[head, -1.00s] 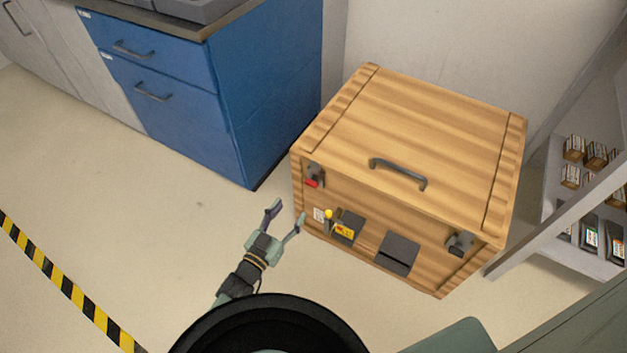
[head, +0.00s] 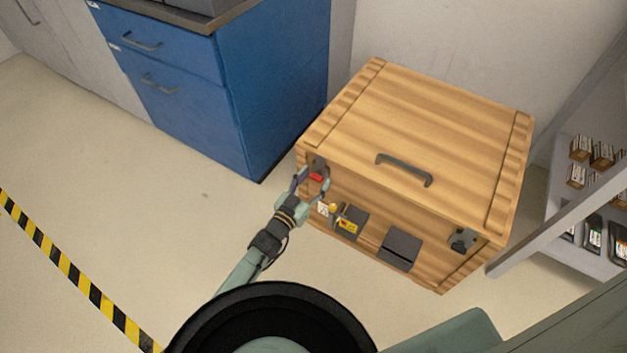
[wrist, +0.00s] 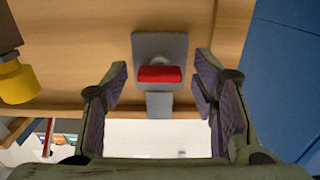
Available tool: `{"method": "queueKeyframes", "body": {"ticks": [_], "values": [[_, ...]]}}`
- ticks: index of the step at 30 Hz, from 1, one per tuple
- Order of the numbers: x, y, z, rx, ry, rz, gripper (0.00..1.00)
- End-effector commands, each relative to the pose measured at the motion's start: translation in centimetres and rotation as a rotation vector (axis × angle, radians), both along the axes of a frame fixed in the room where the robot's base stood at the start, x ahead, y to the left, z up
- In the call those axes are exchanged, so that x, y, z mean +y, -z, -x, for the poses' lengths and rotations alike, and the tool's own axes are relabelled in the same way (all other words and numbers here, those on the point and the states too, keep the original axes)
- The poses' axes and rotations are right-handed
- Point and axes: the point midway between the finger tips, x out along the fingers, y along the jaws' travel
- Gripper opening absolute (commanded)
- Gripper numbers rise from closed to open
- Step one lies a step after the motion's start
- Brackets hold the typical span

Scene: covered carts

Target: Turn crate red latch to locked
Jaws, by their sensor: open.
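The wooden crate (head: 430,115) stands on the floor with its lid down. Its red latch (head: 316,177) is at the left end of the front face. In the wrist view the latch (wrist: 159,74) is a red bar lying across a grey plate, with a second small grey plate just beyond the bar. My gripper (head: 312,183) is at the latch, with a finger to each side of it. In the wrist view the open fingers of my gripper (wrist: 160,85) straddle the red bar, with gaps on both sides; no contact shows.
Another dark latch (head: 462,240) is at the right end. A blue cabinet (head: 270,85) stands close on the left.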

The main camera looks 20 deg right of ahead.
Motion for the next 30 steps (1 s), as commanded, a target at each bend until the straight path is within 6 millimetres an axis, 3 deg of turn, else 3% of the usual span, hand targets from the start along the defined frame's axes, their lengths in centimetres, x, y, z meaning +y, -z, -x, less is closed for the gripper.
{"method": "queueKeyframes", "body": {"ticks": [4,25,30], "values": [[0.01,0.01,0.02,0.000,0.000,0.000,0.53],[0.02,0.02,0.04,0.000,0.000,0.000,0.06],[0.02,0.04,0.04,-0.006,0.000,-0.004,0.05]]}}
